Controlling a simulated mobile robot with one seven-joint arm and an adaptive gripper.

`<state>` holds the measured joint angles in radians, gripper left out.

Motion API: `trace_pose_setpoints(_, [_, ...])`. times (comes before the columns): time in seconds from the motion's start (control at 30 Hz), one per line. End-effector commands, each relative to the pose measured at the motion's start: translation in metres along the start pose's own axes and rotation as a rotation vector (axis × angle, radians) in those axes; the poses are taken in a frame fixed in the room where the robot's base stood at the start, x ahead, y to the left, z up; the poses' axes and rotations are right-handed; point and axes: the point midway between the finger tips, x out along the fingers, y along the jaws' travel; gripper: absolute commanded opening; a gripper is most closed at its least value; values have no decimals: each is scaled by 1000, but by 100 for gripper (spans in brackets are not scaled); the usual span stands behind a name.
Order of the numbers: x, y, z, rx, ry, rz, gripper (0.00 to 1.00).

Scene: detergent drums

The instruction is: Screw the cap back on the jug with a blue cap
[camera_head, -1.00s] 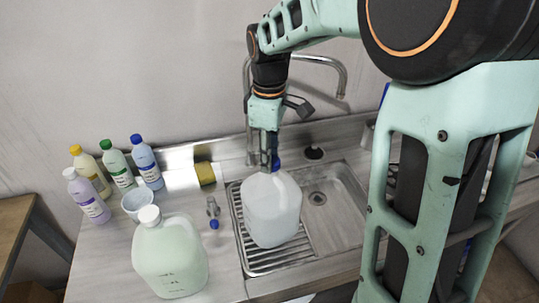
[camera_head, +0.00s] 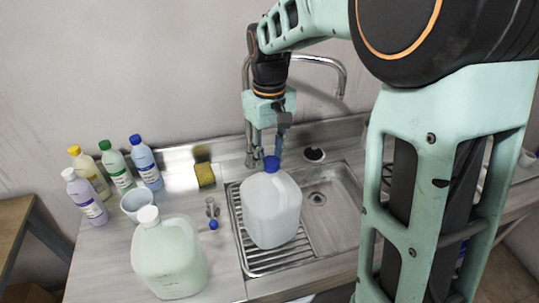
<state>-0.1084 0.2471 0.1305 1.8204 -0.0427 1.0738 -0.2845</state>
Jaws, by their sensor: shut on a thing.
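The jug (camera_head: 271,212) is translucent white and stands upright on the ridged drainboard. The blue cap (camera_head: 271,164) is at the top of the jug, over its mouth. I cannot tell how far it is threaded on. My gripper (camera_head: 268,153) points down right above the jug, its two fingers on either side of the cap and shut on it. The contact of the fingertips with the cap is partly hidden.
A white-capped jug of pale green liquid (camera_head: 170,258) stands at front left. Several small bottles (camera_head: 146,161), a cup (camera_head: 134,202), a yellow sponge (camera_head: 205,174) and a small blue-ended item (camera_head: 213,224) are left. The faucet (camera_head: 338,75) arches behind my arm; the sink basin (camera_head: 335,212) is empty.

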Motion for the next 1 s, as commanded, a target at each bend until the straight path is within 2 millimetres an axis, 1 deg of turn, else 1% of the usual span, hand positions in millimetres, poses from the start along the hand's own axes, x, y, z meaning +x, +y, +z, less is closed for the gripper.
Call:
trace_pose_setpoints(0.1, [2, 0, 1, 130, -6, -1, 4])
trace_pose_setpoints(0.2, [2, 1, 1, 208, -7, -1, 4])
trace_pose_setpoints(0.3, [3, 1, 2, 242, -7, -1, 4])
trace_pose_setpoints(0.57, [3, 1, 2, 245, -8, -1, 4])
trace_pose_setpoints(0.67, [3, 1, 2, 289, -8, -1, 4])
trace_pose_setpoints(1.0, [3, 2, 3, 668, -11, -1, 4])
